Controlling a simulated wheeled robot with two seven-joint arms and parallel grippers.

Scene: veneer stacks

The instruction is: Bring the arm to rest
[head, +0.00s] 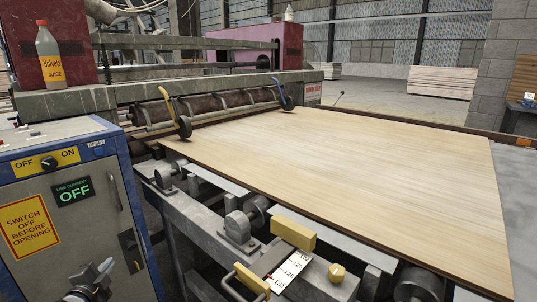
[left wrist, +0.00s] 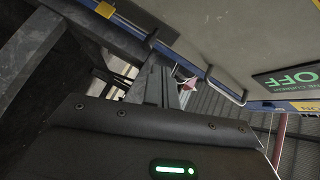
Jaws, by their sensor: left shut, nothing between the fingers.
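My left gripper (head: 104,268) is low at the left of the head view, in front of the grey and blue control cabinet (head: 100,185). In the left wrist view its fingers (left wrist: 160,85) are together with nothing between them. The cabinet door shows at the upper right of that view. I cannot tell the exact gap between gripper and door. My right gripper is in neither view.
The cabinet has an OFF/ON knob (head: 45,163) and a green OFF display (head: 74,191). A large veneer sheet (head: 350,170) lies on the machine bed at right. A juice bottle (head: 49,58) stands behind the cabinet. A yellow-ended gauge (head: 292,234) sits at front.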

